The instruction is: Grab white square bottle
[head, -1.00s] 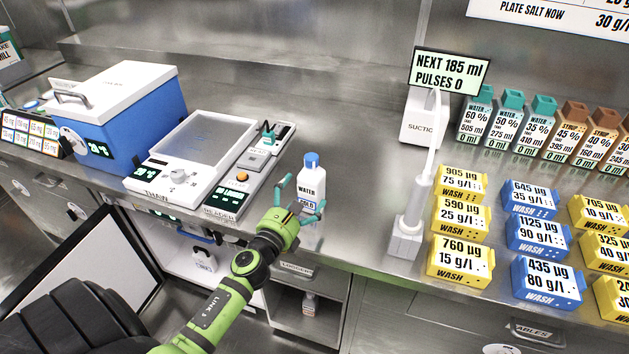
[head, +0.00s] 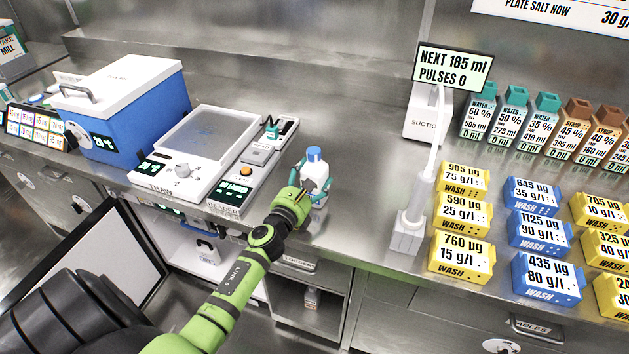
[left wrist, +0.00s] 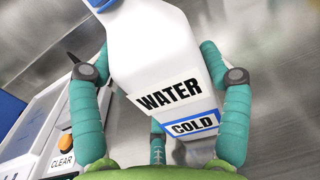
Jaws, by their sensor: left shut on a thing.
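The white square bottle (head: 317,166) has a blue cap and stands upright on the steel counter near its front edge. In the left wrist view the bottle (left wrist: 165,60) fills the middle, with labels reading WATER and COLD. My left gripper (head: 313,187) is shut on the bottle, its teal fingers on either side of the body. The wrist view shows the left gripper's fingers (left wrist: 160,100) around the bottle. The gripper hides the bottle's lower part in the head view. My right gripper is not in view.
To the left are the reader (head: 240,185), the thaw unit (head: 165,182) and a blue box with a white lid (head: 135,115). To the right stand the suction device (head: 408,235) and yellow wash boxes (head: 458,258). Bare counter (head: 365,190) lies between the bottle and the suction device.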

